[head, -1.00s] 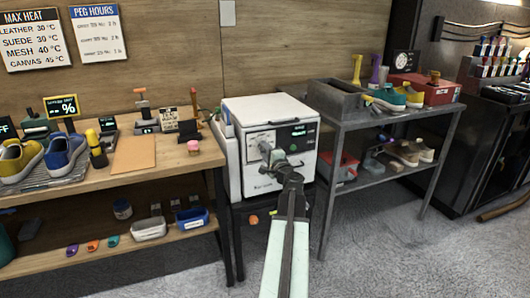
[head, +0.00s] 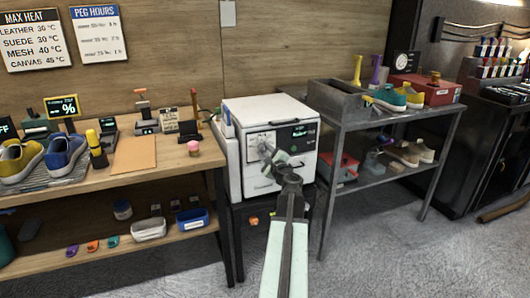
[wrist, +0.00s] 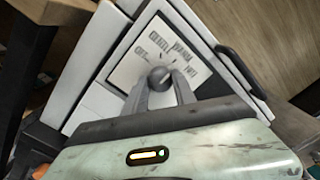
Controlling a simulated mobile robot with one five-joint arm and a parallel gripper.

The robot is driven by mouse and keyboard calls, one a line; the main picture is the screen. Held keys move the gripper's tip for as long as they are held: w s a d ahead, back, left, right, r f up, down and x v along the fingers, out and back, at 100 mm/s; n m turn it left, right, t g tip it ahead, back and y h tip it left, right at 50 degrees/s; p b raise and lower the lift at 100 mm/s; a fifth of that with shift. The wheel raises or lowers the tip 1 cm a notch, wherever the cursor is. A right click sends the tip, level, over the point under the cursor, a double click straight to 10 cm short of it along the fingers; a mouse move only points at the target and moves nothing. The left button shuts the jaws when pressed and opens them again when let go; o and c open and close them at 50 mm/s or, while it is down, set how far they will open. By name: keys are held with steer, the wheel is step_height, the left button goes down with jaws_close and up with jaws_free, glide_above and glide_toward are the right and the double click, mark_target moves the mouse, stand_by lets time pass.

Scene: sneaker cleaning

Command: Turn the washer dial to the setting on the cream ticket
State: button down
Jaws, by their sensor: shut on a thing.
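The washer (head: 250,182) is a white box with a dark display (head: 297,137) on its front; the display's small text is unreadable. In the wrist view, the washer's dial (wrist: 158,75) is a round dark grey knob on a pale plate (wrist: 140,62). Labels around it look like OFF, GENTLE, WARM and HOT. My gripper (wrist: 159,88) is shut on the dial, one finger on each side. In the head view, my gripper (head: 265,150) hides the dial. I cannot tell where the dial points. A small cream card (head: 167,121), possibly the ticket, stands on the left bench; its writing is too small to read.
The wooden bench (head: 178,160) with sneakers and tools stands left of the washer. A grey metal shelf (head: 352,122) with shoes and a red box (head: 432,92) stands close on the right. The floor in front is clear.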

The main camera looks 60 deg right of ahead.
stand_by(0.3)
steer(key=c, duration=1)
jaws_free()
steer(key=v, duration=0.8)
steer(key=shift+f, duration=0.1)
